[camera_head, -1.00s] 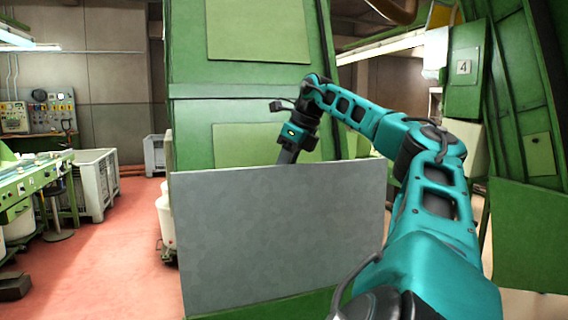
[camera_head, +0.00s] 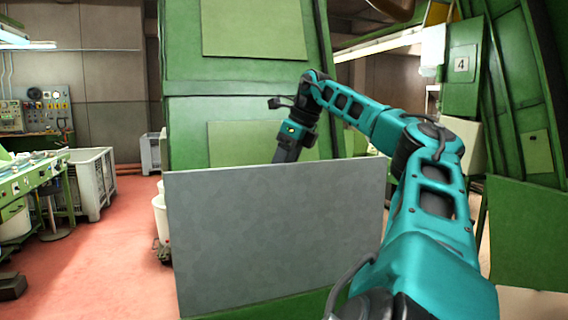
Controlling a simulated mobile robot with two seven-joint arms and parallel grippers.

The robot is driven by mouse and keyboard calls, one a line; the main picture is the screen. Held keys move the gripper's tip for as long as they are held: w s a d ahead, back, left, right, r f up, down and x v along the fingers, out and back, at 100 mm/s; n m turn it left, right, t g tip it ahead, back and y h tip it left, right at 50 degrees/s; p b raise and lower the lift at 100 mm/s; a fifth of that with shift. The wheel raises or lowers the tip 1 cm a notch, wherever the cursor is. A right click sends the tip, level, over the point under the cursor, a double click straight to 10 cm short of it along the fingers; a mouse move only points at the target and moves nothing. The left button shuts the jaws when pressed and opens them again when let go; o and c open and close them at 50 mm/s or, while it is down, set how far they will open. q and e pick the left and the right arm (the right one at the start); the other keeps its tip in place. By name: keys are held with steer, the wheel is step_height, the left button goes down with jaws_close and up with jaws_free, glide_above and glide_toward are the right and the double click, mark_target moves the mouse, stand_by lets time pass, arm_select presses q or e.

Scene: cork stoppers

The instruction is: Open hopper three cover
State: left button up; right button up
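A flat grey metal panel (camera_head: 275,235), which looks like a hopper cover, stands upright and slightly tilted in front of me at the green machine (camera_head: 240,60). My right arm comes in from the lower right and reaches over the panel's top edge. My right gripper (camera_head: 288,152) points down at the top edge; its fingertips are hidden behind the panel, so I cannot tell whether it touches or grips it. My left gripper is not in view. No number three shows on the panel.
A green box with a sign reading 4 (camera_head: 461,64) is at the upper right. Grey crates (camera_head: 92,185) and a green workbench (camera_head: 22,180) stand at the left. White containers (camera_head: 160,217) stand just left of the panel. The red floor between them is clear.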

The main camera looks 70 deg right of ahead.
steer(key=v, duration=1.3)
steer(key=shift+s+a, duration=0.15)
steer(key=shift+a, duration=0.05)
steer(key=shift+f, duration=0.1)
